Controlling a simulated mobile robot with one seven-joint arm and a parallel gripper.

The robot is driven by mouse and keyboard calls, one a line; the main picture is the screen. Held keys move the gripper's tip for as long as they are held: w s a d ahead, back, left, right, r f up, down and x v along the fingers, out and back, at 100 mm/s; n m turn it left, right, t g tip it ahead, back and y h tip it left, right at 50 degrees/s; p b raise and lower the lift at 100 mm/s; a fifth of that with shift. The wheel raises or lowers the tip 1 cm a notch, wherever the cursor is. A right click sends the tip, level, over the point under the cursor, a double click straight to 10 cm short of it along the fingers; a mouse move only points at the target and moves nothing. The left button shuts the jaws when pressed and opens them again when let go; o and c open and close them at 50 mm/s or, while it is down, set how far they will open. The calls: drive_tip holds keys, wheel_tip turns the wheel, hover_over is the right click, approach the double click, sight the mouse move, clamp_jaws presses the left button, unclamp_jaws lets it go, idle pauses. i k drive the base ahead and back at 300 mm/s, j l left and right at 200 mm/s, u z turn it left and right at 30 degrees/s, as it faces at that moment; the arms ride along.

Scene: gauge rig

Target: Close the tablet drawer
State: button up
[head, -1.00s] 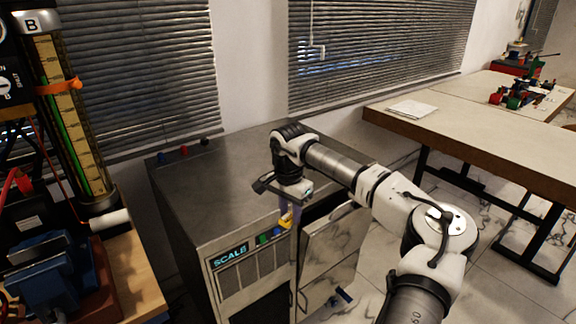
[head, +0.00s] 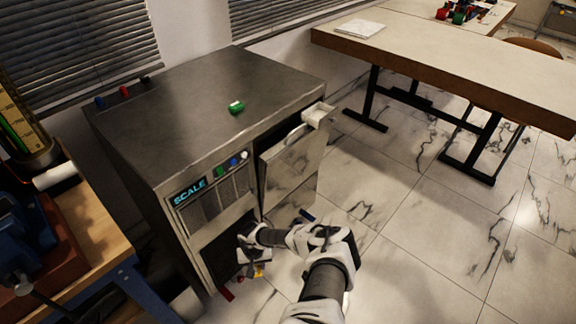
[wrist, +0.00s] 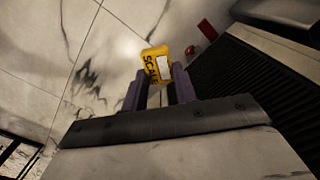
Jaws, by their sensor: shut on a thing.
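The steel cabinet (head: 215,90) carries a lit SCALE display on its front. At its right, a steel front panel (head: 290,158) stands out from the cabinet, with a dark gap beside it. I cannot tell if this panel is the tablet drawer. A small white box-shaped part (head: 318,113) sticks out at the panel's upper right. My gripper (head: 258,268) is low in front of the cabinet's dark lower opening, below and left of the panel. It is shut on a yellow block (wrist: 155,65) marked SCALE; the block shows between the purple fingers in the wrist view.
A green block (head: 236,107) lies on the cabinet top. A red piece (head: 228,295) is low by the cabinet's base. A wooden bench (head: 105,235) stands at the left and a long table (head: 440,50) at the back right. The marble floor (head: 430,230) on the right is clear.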

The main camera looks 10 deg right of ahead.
sight(319, 114)
drive_tip(key=i+l+u, duration=0.15)
drive_tip(key=l, duration=0.6)
drive_tip(key=i+l+u, duration=0.1)
drive_tip(key=i+l, duration=0.15)
drive_tip(key=l, duration=0.55)
drive_tip(key=i+l+u, duration=0.15)
drive_tip(key=l, duration=0.65)
drive_tip(key=i+l+u, duration=0.15)
drive_tip(key=l, duration=0.65)
drive_tip(key=l+u, duration=0.1)
drive_tip(key=l, duration=0.75)
